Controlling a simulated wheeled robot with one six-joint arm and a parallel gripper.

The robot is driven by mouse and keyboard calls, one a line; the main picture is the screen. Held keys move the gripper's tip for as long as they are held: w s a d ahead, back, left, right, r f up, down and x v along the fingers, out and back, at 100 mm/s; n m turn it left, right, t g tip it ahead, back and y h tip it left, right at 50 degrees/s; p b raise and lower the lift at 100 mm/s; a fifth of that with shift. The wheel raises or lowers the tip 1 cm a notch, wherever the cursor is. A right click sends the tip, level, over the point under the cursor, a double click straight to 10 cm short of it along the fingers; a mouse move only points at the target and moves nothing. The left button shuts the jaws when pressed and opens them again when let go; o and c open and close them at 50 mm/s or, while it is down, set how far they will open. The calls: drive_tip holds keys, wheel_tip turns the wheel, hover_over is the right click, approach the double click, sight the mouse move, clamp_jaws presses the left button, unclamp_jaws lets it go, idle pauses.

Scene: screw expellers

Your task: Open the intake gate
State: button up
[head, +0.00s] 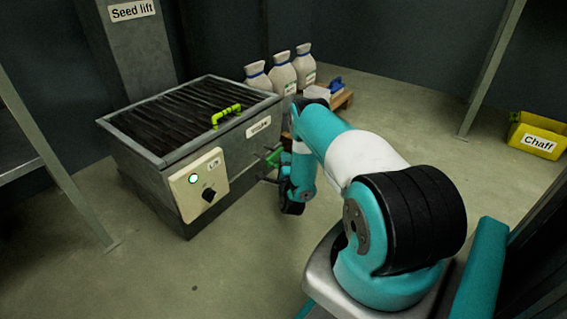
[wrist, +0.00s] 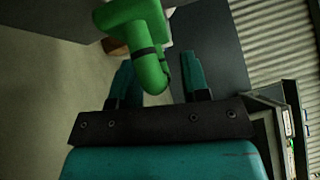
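A grey metal intake box (head: 185,215) with a slatted top stands left of centre in the head view. A green handle (head: 273,156) sticks out from its right side, close to my gripper. In the wrist view the green handle (wrist: 149,55) is a thick bent bar, its rounded end between my fingers. My gripper (wrist: 160,78) is open, with one finger on each side of the bar and gaps visible on both sides. The gate itself is not clearly seen. In the head view my arm hides part of the handle area.
A yellow-green grab handle (head: 227,115) sits on the box's top edge. A control panel (head: 198,184) has a lit green button and black knob. White sacks (head: 283,74) stand behind. A yellow chaff bin (head: 537,137) is at far right. Floor between is clear.

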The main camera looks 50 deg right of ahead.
drive_tip(key=shift+d, duration=0.15)
drive_tip(key=p+v, duration=1.6)
drive_tip(key=v, duration=0.1)
drive_tip(key=shift+s+a, duration=0.2)
drive_tip(key=shift+a, duration=0.05)
